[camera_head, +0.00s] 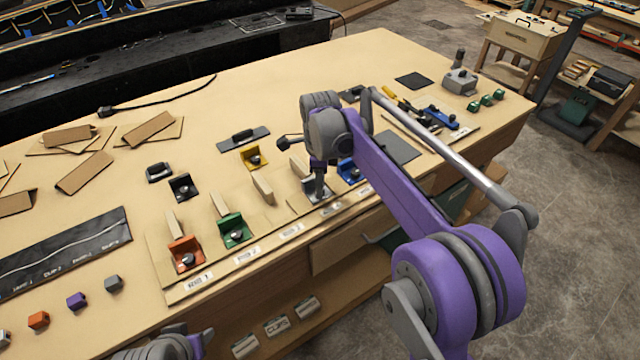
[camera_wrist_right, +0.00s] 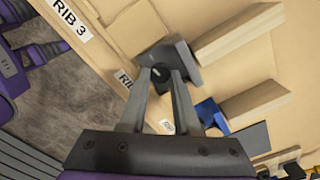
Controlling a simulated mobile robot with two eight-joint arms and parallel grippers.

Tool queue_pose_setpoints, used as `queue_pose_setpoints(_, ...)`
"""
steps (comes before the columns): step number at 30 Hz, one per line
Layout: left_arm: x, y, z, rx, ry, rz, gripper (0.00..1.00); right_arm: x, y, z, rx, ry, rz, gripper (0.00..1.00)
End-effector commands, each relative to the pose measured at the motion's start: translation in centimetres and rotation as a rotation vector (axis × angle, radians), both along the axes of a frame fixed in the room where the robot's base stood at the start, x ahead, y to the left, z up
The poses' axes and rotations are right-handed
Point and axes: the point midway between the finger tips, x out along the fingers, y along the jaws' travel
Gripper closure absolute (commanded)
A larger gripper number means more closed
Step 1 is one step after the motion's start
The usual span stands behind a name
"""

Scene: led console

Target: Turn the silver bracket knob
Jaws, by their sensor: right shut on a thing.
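The silver bracket (camera_head: 309,188) sits at the front edge of the worktable, in line with the orange, green and blue brackets. My right gripper (camera_head: 318,196) reaches down onto it and hides much of it. In the right wrist view the silver bracket (camera_wrist_right: 181,56) lies against the end of a wooden rib, and its dark round knob (camera_wrist_right: 161,73) is between the fingertips of my right gripper (camera_wrist_right: 162,78). The fingers are shut on the knob. Of my left arm only a grey and purple part shows at the bottom edge of the head view; its fingers are not visible.
The green bracket (camera_head: 235,232) and orange bracket (camera_head: 185,256) stand to the left, the blue bracket (camera_head: 349,171) close to the right. A yellow bracket (camera_head: 254,157) lies behind. Wooden ribs rise between them. A drawer (camera_head: 345,240) is below the table edge.

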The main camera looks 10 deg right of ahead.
Motion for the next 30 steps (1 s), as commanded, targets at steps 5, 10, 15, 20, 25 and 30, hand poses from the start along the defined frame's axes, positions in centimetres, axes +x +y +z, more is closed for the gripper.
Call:
queue_pose_setpoints(5, 0.04, 0.0, 0.11, 0.0, -0.001, 0.0, 0.5, 0.13, -0.03, 0.22, 0.0, -0.004, -0.044, 1.0)
queue_pose_setpoints(10, 0.05, 0.0, 0.13, 0.0, -0.001, 0.0, 0.5, 0.14, -0.03, 0.22, 0.0, -0.004, -0.075, 1.0)
queue_pose_setpoints(15, 0.05, 0.0, 0.14, 0.0, -0.001, 0.0, 0.5, 0.14, -0.03, 0.22, 0.0, -0.005, -0.096, 1.0)
queue_pose_setpoints(20, 0.06, 0.0, 0.15, 0.0, -0.001, 0.0, 0.5, 0.14, -0.03, 0.22, 0.0, -0.005, -0.109, 1.0)
queue_pose_setpoints(25, 0.06, 0.0, 0.15, 0.0, -0.001, 0.0, 0.5, 0.14, -0.03, 0.22, 0.0, -0.005, -0.117, 1.0)
queue_pose_setpoints(30, 0.06, 0.0, 0.15, 0.0, -0.001, 0.0, 0.5, 0.14, -0.03, 0.22, 0.0, -0.005, -0.121, 1.0)
